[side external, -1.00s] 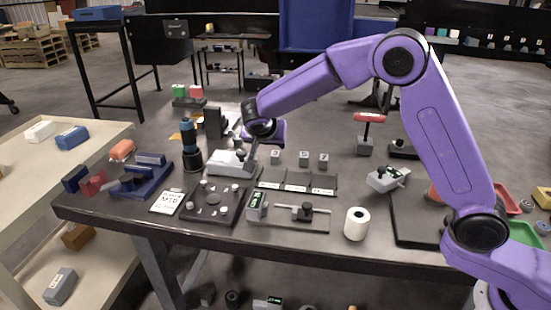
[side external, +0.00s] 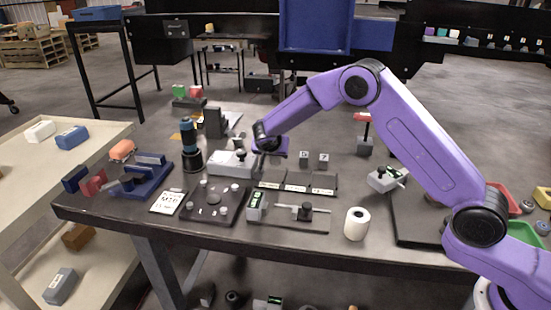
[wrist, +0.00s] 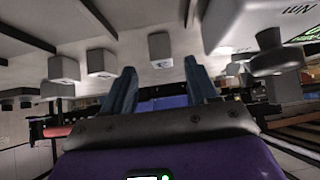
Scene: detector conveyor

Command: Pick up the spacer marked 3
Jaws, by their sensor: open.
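My gripper (side external: 273,152) is low over the middle of the bench in the side view, and its body hides the place where the leftmost spacer, marked 3, stood earlier. The spacers marked 5 (side external: 303,155) and 7 (side external: 323,158) stand to its right. In the wrist view the two blue fingers of my gripper (wrist: 160,84) are apart with nothing between them. A grey block, seemingly the spacer marked 3 (wrist: 159,46), is just beyond the fingertips, roughly centred between them. Its mark does not show there. Two similar grey blocks are to its left.
A pale grey device (side external: 233,163) with a dark knob stands close left of my gripper; its large body (wrist: 228,22) is at the wrist view's upper right. Dark labelled plates (side external: 297,183) lie in front of the spacers. A white roll (side external: 356,223) stands near the front edge.

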